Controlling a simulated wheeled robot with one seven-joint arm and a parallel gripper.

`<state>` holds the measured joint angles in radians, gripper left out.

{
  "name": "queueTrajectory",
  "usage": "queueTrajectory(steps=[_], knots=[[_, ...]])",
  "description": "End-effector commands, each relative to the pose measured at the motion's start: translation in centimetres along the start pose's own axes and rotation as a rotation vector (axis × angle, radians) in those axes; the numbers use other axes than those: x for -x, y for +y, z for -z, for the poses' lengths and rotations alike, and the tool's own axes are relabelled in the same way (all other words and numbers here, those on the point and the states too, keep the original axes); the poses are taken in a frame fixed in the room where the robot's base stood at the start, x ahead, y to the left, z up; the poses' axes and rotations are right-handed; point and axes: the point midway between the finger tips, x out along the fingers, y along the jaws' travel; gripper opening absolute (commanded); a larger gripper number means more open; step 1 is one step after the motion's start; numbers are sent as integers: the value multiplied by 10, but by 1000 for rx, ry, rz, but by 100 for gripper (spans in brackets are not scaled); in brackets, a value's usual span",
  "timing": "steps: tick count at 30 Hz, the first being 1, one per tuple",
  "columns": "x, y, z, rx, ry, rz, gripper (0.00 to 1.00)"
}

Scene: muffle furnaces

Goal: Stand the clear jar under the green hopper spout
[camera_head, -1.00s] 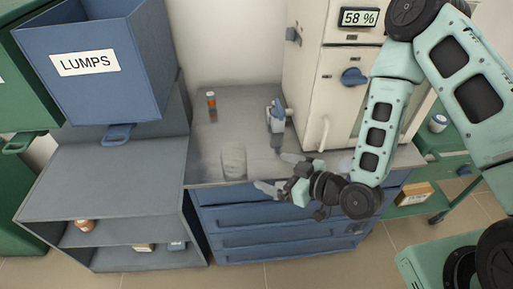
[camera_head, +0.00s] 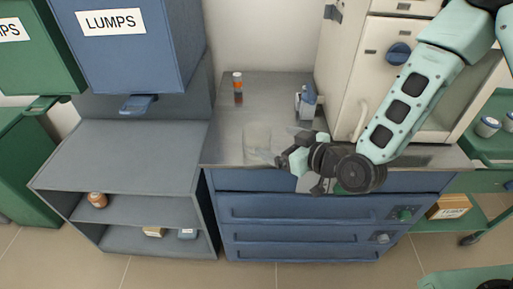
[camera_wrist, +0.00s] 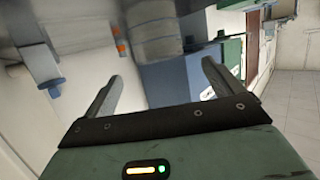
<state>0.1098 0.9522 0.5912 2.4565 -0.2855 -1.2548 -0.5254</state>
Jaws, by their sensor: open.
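The clear jar (camera_head: 257,139) stands upright on the grey counter, near its front left part. It also shows in the wrist view (camera_wrist: 153,33), ahead of and between the two fingers. My gripper (camera_head: 274,156) is open and empty, just right of the jar and at its near side. In the wrist view, my gripper (camera_wrist: 163,74) has its fingers spread, with the jar beyond their tips. The green hopper (camera_head: 38,60) is at the far left, with its green spout (camera_head: 40,105) below it. The space under that spout is only partly in view.
A blue hopper (camera_head: 130,55) labelled LUMPS, with a blue spout (camera_head: 137,104), hangs over a grey shelf unit (camera_head: 120,155). A cream furnace (camera_head: 375,75) stands behind my arm.

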Motion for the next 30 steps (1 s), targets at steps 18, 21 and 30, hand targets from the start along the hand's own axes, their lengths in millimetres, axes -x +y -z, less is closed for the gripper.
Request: queueTrajectory(steps=[18,21,30], knots=[[-74,1,8,-1,-1,-1,93],[-84,1,7,0,-1,0,93],[-89,2,5,0,-2,-1,93]])
